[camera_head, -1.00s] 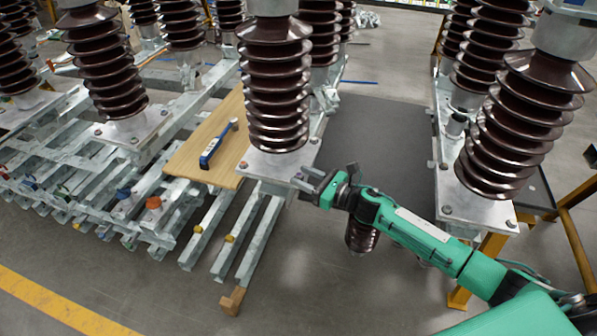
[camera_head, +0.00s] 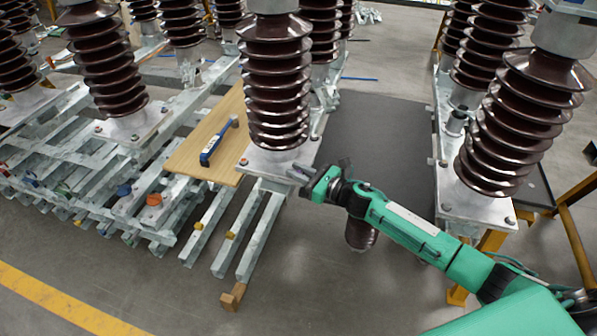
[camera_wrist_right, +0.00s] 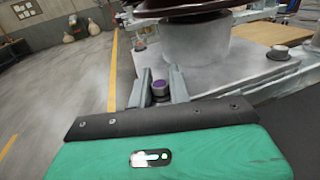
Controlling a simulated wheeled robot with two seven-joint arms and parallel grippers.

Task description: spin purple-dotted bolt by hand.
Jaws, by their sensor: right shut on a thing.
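The purple-dotted bolt (camera_wrist_right: 159,88) sits at the near corner of the metal base plate (camera_wrist_right: 215,75) under a brown ribbed insulator (camera_head: 274,85). In the right wrist view its purple top shows between the two fingers of my right gripper (camera_wrist_right: 160,86). The fingers are shut on the bolt, one on each side. In the head view my right gripper (camera_head: 303,177) is at the right front corner of the same plate, and the fingers hide the bolt there. My left gripper is not in view.
A wooden board (camera_head: 190,160) with a blue tool (camera_head: 218,142) lies left of the plate. Another bolt (camera_wrist_right: 277,52) stands on the plate. Other insulators (camera_head: 520,125) stand at the right, with dark matting (camera_head: 385,140) between. Steel frames fill the left.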

